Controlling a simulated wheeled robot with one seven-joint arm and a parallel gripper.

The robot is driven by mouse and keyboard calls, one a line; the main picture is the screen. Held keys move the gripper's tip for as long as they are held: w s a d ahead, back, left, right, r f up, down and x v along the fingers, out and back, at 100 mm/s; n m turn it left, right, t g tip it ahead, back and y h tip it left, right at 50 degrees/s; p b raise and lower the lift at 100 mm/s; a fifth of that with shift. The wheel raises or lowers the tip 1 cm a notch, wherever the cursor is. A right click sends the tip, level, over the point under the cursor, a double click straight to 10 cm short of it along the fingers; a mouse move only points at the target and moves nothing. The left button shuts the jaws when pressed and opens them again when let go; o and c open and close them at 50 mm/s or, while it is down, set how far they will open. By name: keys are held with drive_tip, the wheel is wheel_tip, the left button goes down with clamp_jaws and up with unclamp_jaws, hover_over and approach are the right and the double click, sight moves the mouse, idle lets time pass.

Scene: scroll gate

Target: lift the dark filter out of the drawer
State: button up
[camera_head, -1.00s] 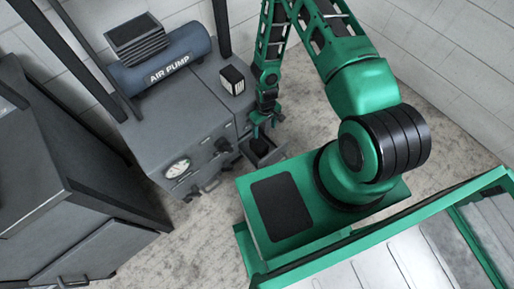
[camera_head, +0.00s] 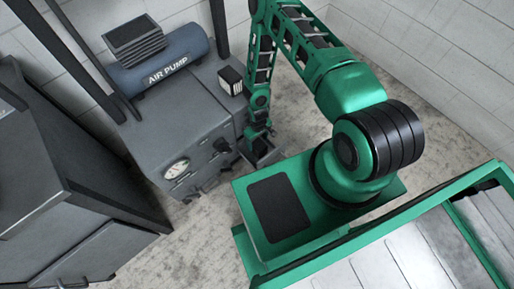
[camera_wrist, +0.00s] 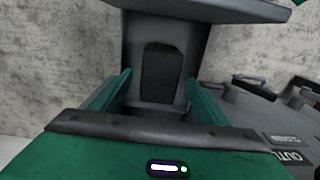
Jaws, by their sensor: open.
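The dark filter (camera_wrist: 162,72) shows in the wrist view as a near-black block inside the open grey drawer (camera_wrist: 132,45). In the head view the drawer (camera_head: 268,157) sticks out of the machine's right side, and the filter is hard to make out behind my gripper. My gripper (camera_head: 258,133) is above the drawer, pointing down. In the wrist view its green fingers (camera_wrist: 155,98) are spread apart, one to each side of the filter's line. No contact with the filter can be seen.
The grey machine (camera_head: 180,130) carries an air pump (camera_head: 165,68) and a small black box with a pale striped face (camera_head: 230,80). Its front has a gauge (camera_head: 177,169) and knobs. A dark cabinet (camera_head: 60,190) stands at left. White walls close off the back.

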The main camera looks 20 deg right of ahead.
drive_tip(key=shift+f, duration=1.3)
drive_tip(key=c, duration=1.2)
drive_tip(key=shift+r, duration=0.15)
